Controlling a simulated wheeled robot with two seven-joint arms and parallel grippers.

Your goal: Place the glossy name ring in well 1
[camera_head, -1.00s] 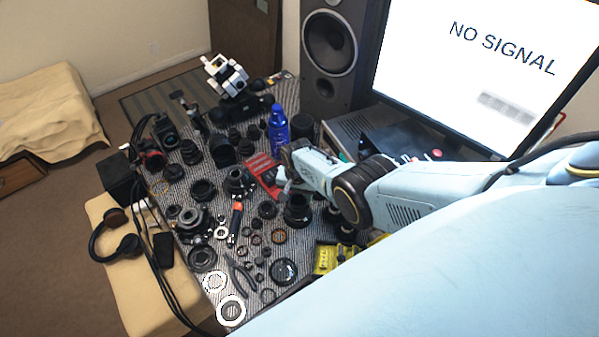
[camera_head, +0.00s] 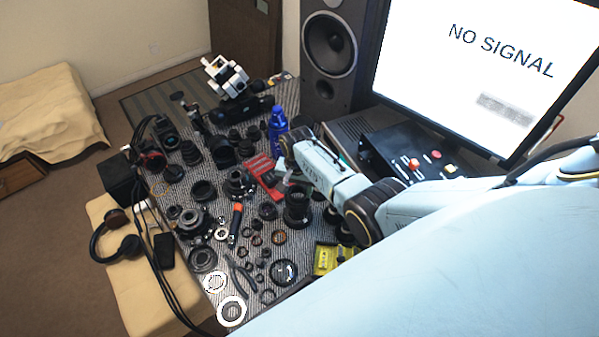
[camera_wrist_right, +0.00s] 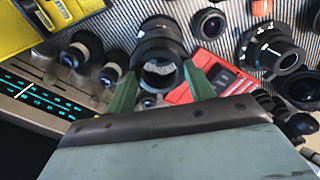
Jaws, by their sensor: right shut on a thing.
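My right gripper (camera_head: 284,172) is above the workbench, beside a red tray (camera_head: 271,184). In the right wrist view its green fingers (camera_wrist_right: 160,80) stand apart, one on each side of a dark round ring (camera_wrist_right: 160,73), which I take to be the glossy name ring. The ring overlaps a black lens barrel (camera_wrist_right: 158,38) behind it, so its outline is hard to separate. The red tray also shows in the wrist view (camera_wrist_right: 181,96), partly behind the right finger. I cannot make out which place is well 1. My left gripper is not in view.
The upright lens barrel (camera_head: 298,208) stands close below my gripper. A blue bottle (camera_head: 278,128) stands behind it. A yellow case (camera_head: 325,259) is at the near edge, and a black box with red knobs (camera_head: 405,152) is to the right. Many lens parts crowd the striped mat.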

